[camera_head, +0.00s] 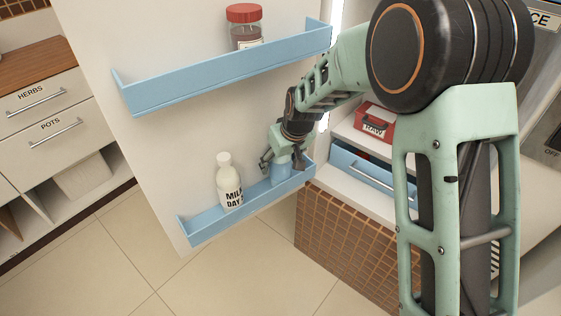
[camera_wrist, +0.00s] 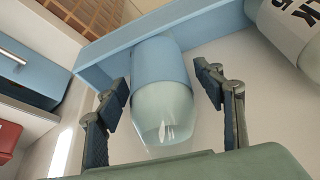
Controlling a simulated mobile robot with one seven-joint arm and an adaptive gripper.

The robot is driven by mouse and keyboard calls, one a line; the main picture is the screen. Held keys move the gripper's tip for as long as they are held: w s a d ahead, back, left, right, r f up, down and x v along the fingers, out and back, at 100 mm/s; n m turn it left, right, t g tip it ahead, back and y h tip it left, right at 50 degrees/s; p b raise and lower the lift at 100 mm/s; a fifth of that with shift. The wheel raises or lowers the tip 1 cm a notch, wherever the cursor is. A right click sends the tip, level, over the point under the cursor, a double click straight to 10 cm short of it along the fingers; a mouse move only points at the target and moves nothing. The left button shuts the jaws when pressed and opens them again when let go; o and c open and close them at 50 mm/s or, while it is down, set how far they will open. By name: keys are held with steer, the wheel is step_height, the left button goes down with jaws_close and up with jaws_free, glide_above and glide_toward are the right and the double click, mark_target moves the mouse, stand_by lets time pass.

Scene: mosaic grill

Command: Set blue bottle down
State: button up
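The blue bottle (camera_head: 281,171) is in the lower blue door shelf (camera_head: 205,230), at its right end by the white door. In the wrist view the bottle (camera_wrist: 161,78) has a blue band and a pale, clear end towards the camera. Its far end is at the blue shelf rail (camera_wrist: 105,52). My gripper (camera_head: 283,158) is above the shelf, around the bottle. In the wrist view my gripper's fingers (camera_wrist: 162,92) stand apart on either side of it. A gap shows on the right; contact on the left is hard to tell. The bottle's base is hidden.
A white milk bottle (camera_head: 229,183) stands left of the blue bottle in the same shelf. An upper blue shelf (camera_head: 215,75) holds a red-lidded jar (camera_head: 245,26). A red box (camera_head: 374,122) and blue drawer (camera_head: 370,172) are inside the fridge to the right.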

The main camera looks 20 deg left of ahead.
steer(key=shift+r, duration=0.1)
steer(key=shift+r, duration=0.3)
steer(key=p+v, duration=0.2)
steer(key=v, duration=0.9)
steer(key=shift+d+r, duration=0.15)
steer(key=shift+r, duration=0.05)
